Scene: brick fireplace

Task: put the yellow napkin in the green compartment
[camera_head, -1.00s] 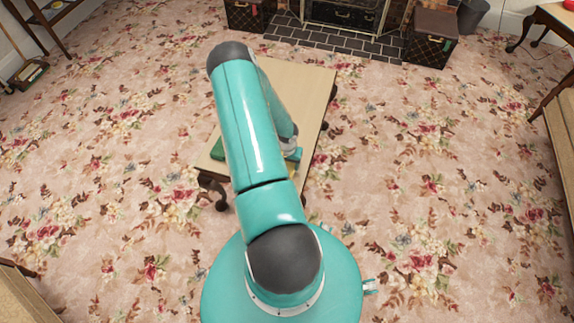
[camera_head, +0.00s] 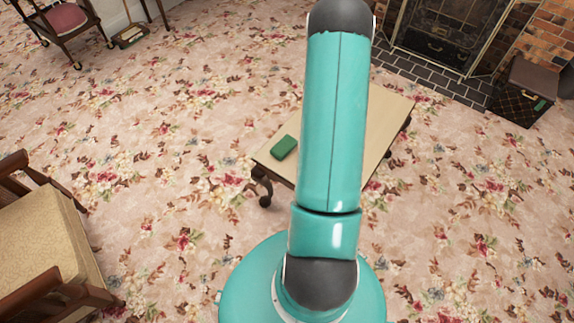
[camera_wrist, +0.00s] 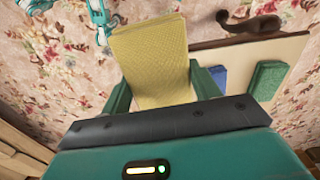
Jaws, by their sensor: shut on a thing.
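The yellow napkin (camera_wrist: 152,58) is a folded, textured cloth in the wrist view. My gripper (camera_wrist: 163,90) is shut on it, with a teal finger at each side, and the napkin sticks out past the fingers. In the head view my arm hides the gripper and the napkin. A small green label (camera_head: 540,105) shows on the front of the brown patterned box (camera_head: 520,107) by the fireplace. I cannot tell whether this marks the green compartment; the inside of the box is not seen.
A low wooden table (camera_head: 388,108) stands in front of me, partly behind my arm. A green folded item (camera_head: 284,147) lies on it; a blue item (camera_wrist: 219,77) shows in the wrist view. An armchair (camera_head: 45,240) is at the left. Flowered carpet is open around the table.

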